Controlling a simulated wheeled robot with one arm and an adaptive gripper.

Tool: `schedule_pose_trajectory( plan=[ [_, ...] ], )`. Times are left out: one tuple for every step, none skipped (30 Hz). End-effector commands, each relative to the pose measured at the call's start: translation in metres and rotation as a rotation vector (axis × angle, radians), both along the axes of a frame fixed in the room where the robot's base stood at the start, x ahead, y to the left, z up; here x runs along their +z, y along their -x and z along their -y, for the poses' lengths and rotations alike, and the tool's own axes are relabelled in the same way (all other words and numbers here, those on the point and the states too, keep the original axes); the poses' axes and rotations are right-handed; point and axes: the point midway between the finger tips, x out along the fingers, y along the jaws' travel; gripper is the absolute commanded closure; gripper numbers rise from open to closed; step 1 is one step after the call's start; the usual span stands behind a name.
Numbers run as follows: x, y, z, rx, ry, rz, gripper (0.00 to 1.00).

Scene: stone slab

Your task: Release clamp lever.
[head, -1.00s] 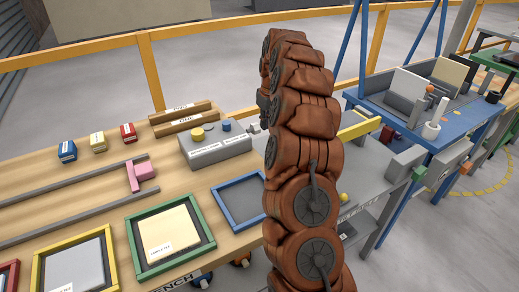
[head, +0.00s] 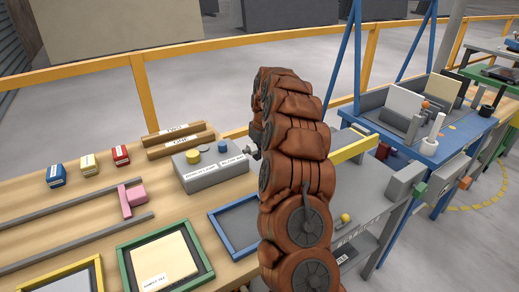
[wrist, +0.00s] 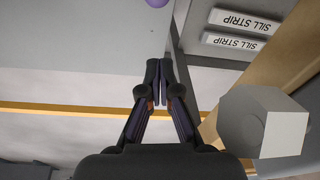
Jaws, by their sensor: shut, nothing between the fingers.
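My gripper (wrist: 160,75) is shut and empty, its two fingers together in the wrist view. A pale grey surface lies ahead of it on the left. In the head view my arm's brown padded links hide most of the gripper. No part can be surely named as the clamp lever. A yellow bar (head: 354,150) spans the grey bench (head: 375,205) just right of my arm. A small yellow knob (head: 346,218) sits lower on that bench. The wrist view also shows a grey faceted block (wrist: 255,120) right of the fingers, apart from them.
A grey control box (head: 212,178) with yellow and blue knobs stands left of my arm. Sill strips (wrist: 243,22) lie at the wrist view's upper right, and part of a purple round thing (wrist: 157,2) shows at the top. A blue bench (head: 430,150) stands at the right.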

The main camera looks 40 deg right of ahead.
Motion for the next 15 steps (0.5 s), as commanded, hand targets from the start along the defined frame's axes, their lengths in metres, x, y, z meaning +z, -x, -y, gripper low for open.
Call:
schedule_pose_trajectory(
  plan=[
    [-0.009, -0.001, 0.0, -0.001, -0.001, -0.002, 1.0],
    [-0.014, -0.001, -0.001, -0.001, -0.001, -0.002, 1.0],
    [-0.02, -0.002, -0.001, -0.002, -0.001, -0.003, 1.0],
    [-0.025, -0.002, -0.001, -0.002, -0.002, -0.004, 1.0],
    [-0.03, -0.003, -0.001, -0.002, -0.002, -0.004, 1.0],
    [-0.036, -0.004, -0.001, -0.002, -0.001, -0.003, 1.0],
    [-0.039, -0.005, -0.001, -0.002, -0.001, -0.002, 1.0],
    [-0.043, -0.005, -0.002, -0.001, 0.0, -0.002, 1.0],
    [-0.049, -0.006, -0.002, -0.001, -0.001, -0.002, 1.0],
    [-0.053, -0.006, -0.002, -0.001, -0.001, -0.002, 1.0],
    [-0.057, -0.007, -0.003, -0.001, -0.001, -0.003, 1.0],
    [-0.057, -0.004, -0.002, -0.002, -0.001, -0.001, 1.0],
    [-0.055, -0.002, -0.001, -0.003, -0.001, 0.0, 1.0],
    [-0.054, 0.001, -0.001, -0.003, -0.001, 0.001, 1.0],
    [-0.053, 0.004, 0.0, -0.004, 0.0, 0.002, 1.0]
  ],
)
